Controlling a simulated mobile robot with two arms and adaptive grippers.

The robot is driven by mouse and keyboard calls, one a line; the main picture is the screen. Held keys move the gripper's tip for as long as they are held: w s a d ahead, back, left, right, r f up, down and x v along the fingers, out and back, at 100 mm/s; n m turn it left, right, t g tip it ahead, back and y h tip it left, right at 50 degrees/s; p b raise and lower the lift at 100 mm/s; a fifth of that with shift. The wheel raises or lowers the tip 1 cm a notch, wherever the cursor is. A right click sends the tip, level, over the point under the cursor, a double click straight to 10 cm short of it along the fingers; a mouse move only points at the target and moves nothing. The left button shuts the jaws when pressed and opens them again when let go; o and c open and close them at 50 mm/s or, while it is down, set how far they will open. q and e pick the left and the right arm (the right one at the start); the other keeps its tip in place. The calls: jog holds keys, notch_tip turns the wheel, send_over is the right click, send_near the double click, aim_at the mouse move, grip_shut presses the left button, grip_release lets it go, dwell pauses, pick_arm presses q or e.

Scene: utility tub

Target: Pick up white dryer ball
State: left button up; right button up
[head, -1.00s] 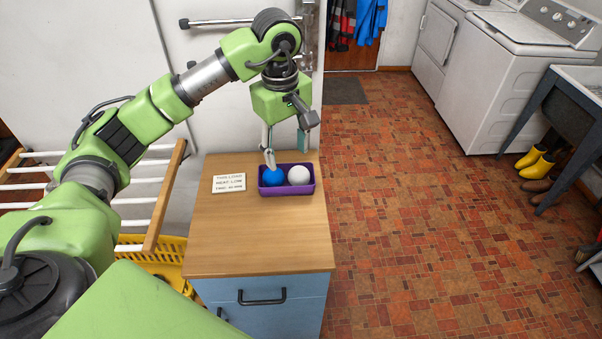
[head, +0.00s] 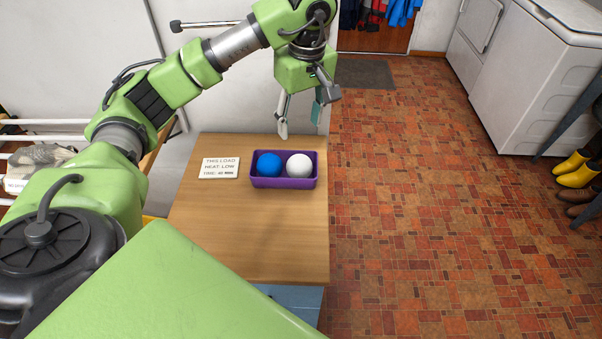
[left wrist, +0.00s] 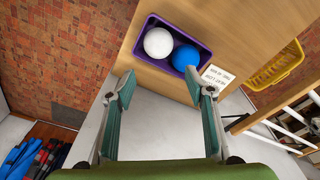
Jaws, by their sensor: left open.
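The white dryer ball (head: 299,164) lies in a purple tub (head: 284,183) on the wooden top of a cabinet, on the right beside a blue ball (head: 269,165). In the left wrist view the white ball (left wrist: 158,43) is at the left of the tub and the blue ball (left wrist: 186,58) at its right. My left gripper (head: 300,120) is open and empty, with its fingers spread, above and behind the tub. Its fingertips (left wrist: 158,82) frame the near side of the tub in the wrist view, apart from both balls. My right gripper is not in view.
A small sign (head: 219,168) about a low-heat load lies left of the tub. The front of the wooden top (head: 245,235) is clear. A drying rack with a bagged item stands at left. White appliances (head: 545,80) and yellow boots (head: 574,170) are at right, with open floor between.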

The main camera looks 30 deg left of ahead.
aim_at(300, 159)
pick_arm(q)
notch_tip(300, 159, down, 4)
jog(key=shift+w+a+f+b, duration=0.1)
jog(key=shift+f+b, duration=0.1)
jog(key=shift+b, duration=0.3)
jog(key=f, duration=0.3)
jog(key=f+p, duration=0.1)
jog(key=f, duration=0.1)
jog(key=shift+w+a+f, duration=0.1)
jog(key=shift+w+a, duration=0.1)
jog(key=shift+a, duration=0.15)
jog(key=shift+f, duration=0.45)
notch_tip(300, 159, down, 4)
jog(key=shift+d+f+p, duration=0.15)
jog(key=shift+f+p, duration=0.05)
jog(key=shift+p, duration=0.85)
jog(key=shift+f, duration=0.3)
jog(key=c, duration=0.7)
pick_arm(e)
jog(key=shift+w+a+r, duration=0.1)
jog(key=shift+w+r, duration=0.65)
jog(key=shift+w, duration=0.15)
